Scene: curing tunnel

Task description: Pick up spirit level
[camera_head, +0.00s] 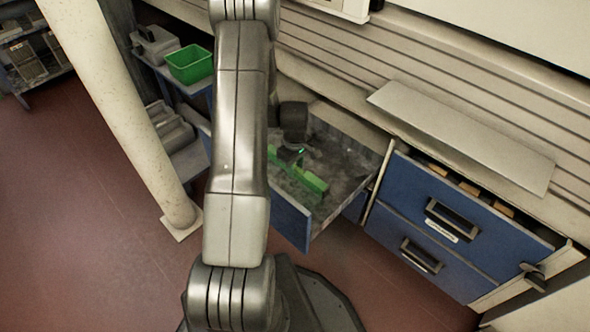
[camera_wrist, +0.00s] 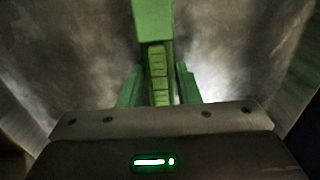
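The spirit level (camera_head: 312,181) is a long green bar inside the open drawer. In the wrist view the level (camera_wrist: 152,22) runs from the top edge down between the fingers, with a paler ribbed strip along its middle. My gripper (camera_head: 293,160) is down in the drawer at the level, and its dark wrist stands above the bar. In the wrist view my gripper (camera_wrist: 158,84) has one green-looking finger on each side of the level. Whether the fingers touch the bar cannot be made out. The level's near part is hidden by the gripper body.
The open drawer (camera_head: 291,218) has a blue front and grey walls close around my gripper. Closed blue drawers (camera_head: 452,224) stand to its right. A green bin (camera_head: 190,64) sits on a shelf at the left, behind a pale column (camera_head: 125,110). The red floor at left is clear.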

